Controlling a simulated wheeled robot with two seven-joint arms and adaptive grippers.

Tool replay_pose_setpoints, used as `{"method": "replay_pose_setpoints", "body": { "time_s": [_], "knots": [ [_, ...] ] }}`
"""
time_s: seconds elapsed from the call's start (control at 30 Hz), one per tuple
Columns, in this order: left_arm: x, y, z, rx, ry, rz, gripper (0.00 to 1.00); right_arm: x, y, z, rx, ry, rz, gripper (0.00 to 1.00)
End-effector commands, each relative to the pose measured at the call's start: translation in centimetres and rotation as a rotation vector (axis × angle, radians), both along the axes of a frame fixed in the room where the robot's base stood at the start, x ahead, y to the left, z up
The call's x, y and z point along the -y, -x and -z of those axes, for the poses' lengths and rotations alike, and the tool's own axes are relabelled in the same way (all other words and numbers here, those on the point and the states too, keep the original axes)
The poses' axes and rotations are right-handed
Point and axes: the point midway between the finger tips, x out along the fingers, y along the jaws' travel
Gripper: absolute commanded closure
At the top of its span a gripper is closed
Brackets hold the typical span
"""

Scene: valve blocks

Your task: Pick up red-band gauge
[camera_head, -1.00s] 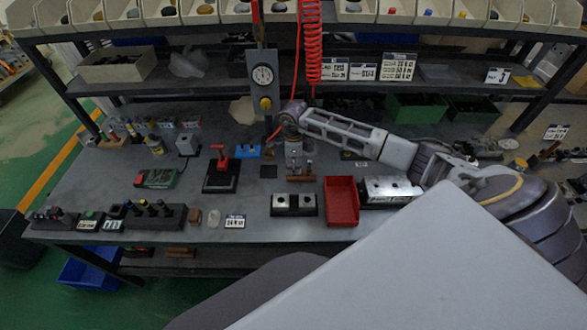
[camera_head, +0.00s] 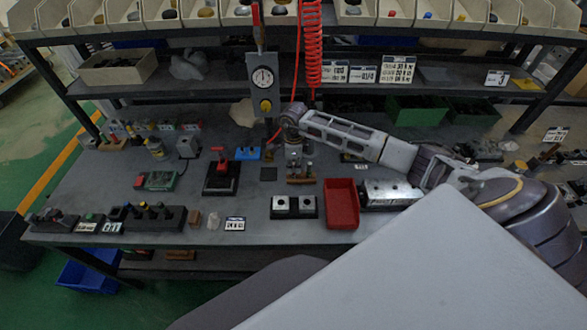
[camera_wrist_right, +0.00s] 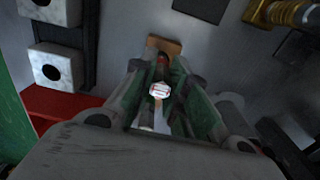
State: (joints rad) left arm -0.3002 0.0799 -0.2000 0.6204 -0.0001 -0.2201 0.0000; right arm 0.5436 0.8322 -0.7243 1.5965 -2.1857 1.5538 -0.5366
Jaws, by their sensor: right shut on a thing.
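My right gripper (camera_head: 295,168) points down at a small wooden stand (camera_head: 300,181) in the middle of the bench. In the right wrist view, my right gripper (camera_wrist_right: 160,95) is shut on a small gauge (camera_wrist_right: 159,90) with a white face and a bit of red, taken as the red-band gauge. The wooden stand (camera_wrist_right: 163,45) shows just beyond it; whether the gauge still touches the stand I cannot tell. My left gripper is not in view.
A red tray (camera_head: 342,222) and a black base with two silver blocks (camera_head: 294,216) lie in front of the stand. A black holder with a red clamp (camera_head: 221,187) stands to the left. A press gauge column (camera_head: 264,85) and red coiled hose rise behind.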

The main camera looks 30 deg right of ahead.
Motion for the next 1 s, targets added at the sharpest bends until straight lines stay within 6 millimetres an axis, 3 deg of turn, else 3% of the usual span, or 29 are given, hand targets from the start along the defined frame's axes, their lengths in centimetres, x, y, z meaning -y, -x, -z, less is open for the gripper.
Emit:
{"method": "replay_pose_setpoints", "body": {
  "time_s": [0.27, 0.7, 1.0],
  "knots": [
    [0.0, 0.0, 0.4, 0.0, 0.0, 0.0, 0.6, 0.1, -0.1, -1.6, 0.004, 0.001, 0.0, 1.0],
    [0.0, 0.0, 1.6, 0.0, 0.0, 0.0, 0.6, 0.1, -0.1, -7.8, 0.004, 0.001, -0.001, 1.0],
    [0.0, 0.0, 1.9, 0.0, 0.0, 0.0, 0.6, 0.0, 0.0, -9.9, 0.001, 0.0, 0.0, 1.0]
  ]
}}
